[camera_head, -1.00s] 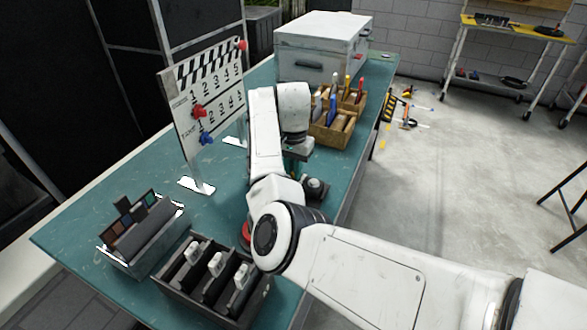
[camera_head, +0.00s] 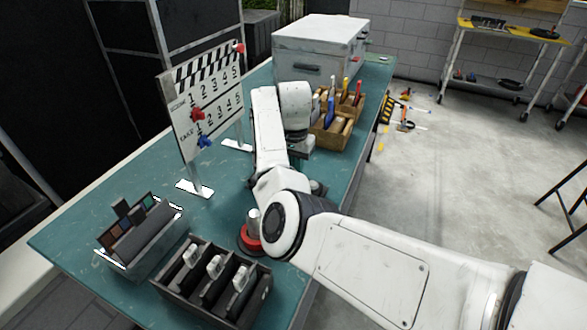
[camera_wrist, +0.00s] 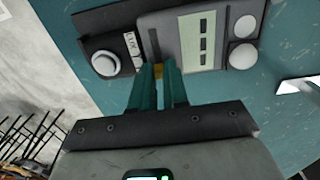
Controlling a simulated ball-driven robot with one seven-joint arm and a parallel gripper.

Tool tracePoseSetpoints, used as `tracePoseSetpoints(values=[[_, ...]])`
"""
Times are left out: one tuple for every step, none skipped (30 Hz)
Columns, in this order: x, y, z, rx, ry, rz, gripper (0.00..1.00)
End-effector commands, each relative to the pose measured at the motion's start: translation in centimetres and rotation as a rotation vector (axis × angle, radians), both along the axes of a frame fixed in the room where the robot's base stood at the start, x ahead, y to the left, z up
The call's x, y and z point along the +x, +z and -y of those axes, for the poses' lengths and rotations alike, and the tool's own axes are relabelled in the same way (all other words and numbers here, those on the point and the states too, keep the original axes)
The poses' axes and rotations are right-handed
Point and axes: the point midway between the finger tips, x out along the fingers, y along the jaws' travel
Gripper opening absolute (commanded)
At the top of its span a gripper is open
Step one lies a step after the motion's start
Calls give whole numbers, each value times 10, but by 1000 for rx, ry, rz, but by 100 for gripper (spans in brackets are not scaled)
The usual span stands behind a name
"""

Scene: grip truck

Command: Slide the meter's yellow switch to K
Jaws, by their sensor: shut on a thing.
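The meter (camera_wrist: 159,29) shows in the wrist view as a grey body with a pale display (camera_wrist: 197,40) and round white knobs to its right. A dark panel with a white dome (camera_wrist: 105,63) and a small lettered label lies to its left. My gripper (camera_wrist: 158,72) has its two teal fingers close together at the meter's lower edge. It is shut on the yellow switch (camera_wrist: 157,69), of which only a sliver shows between the fingertips. I cannot read which letter the switch stands at. In the head view my arm hides the gripper and most of the meter.
A clapperboard (camera_head: 203,95) stands left of my arm. A dark divided tray (camera_head: 208,299), a holder with colour swatches (camera_head: 135,245) and a red-based object (camera_head: 250,240) are near the front. A wooden organizer (camera_head: 330,135) and a white chest (camera_head: 320,50) stand farther back.

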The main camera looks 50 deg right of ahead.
Motion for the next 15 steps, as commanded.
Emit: tracePoseSetpoints(values=[[2, 2, 3, -9, -3, 12, 15], [2, 2, 3, -9, -3, 12, 18], [2, 2, 3, -9, -3, 12, 22], [2, 2, 3, -8, -3, 10, 25], [2, 1, 2, -8, -3, 10, 28], [2, 1, 2, -7, -2, 10, 31], [2, 1, 2, -7, -2, 9, 34], [1, 1, 2, -6, -2, 9, 37], [1, 1, 2, -6, -2, 9, 40], [1, 1, 2, -6, -2, 7, 40], [1, 1, 2, -6, -2, 7, 40], [1, 1, 2, -6, -2, 7, 40], [1, 1, 2, -5, -2, 7, 40], [1, 1, 2, -5, -1, 7, 40], [1, 1, 2, -5, -1, 6, 40]])
